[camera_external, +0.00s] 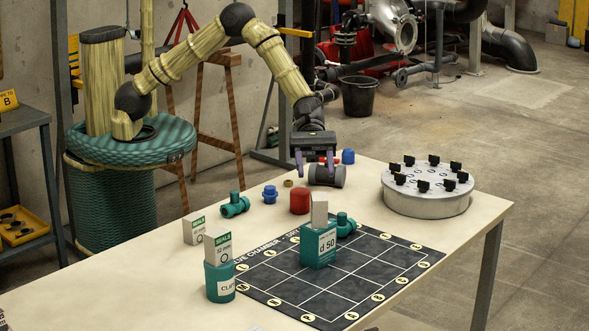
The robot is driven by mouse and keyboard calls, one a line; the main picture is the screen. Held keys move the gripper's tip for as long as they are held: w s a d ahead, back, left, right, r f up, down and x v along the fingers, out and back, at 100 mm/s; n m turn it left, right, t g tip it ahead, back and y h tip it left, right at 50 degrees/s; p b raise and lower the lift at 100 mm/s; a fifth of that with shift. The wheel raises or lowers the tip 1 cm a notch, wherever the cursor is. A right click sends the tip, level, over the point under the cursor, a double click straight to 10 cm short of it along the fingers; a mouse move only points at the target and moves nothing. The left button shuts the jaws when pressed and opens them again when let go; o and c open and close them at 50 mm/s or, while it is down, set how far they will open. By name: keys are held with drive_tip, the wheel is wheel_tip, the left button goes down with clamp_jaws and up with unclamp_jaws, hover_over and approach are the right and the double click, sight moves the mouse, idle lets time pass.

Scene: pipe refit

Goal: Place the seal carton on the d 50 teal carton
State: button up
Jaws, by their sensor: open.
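The d 50 teal carton (319,246) stands on the dark grid mat. A pale grey block (319,208) with no readable label appears to stand upright on its top. One seal carton (194,229), white with a green band, stands on the table at the left. A second, taller seal carton (217,247) stands on a teal canister (219,283) labelled as clips. My gripper (315,173) is open, fingers pointing down, above and behind the d 50 carton. A dark grey cylinder (327,176) shows near its fingertips; nothing is visibly held.
The grid mat (362,276) has mostly bare cells. Teal fittings (235,205), a blue fitting (270,194), a red cylinder (299,201) and a blue cap (348,156) stand around it. A round grey flange (427,200) with black knobs is at the right. The table's front left is clear.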

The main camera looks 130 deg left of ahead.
drive_tip(key=s+d+m+g+y, duration=0.1)
drive_tip(key=s+d+m+g, duration=0.3)
drive_tip(key=s+d+m, duration=0.25)
drive_tip(key=s+d+r+m+g+y, duration=0.1)
drive_tip(key=s+m+y, duration=0.7)
drive_tip(key=s+m, duration=1.2)
drive_tip(key=s+g, duration=0.1)
drive_tip(key=s, duration=0.5)
drive_tip(key=shift+r+g, duration=0.25)
drive_tip(key=shift+g, duration=0.15)
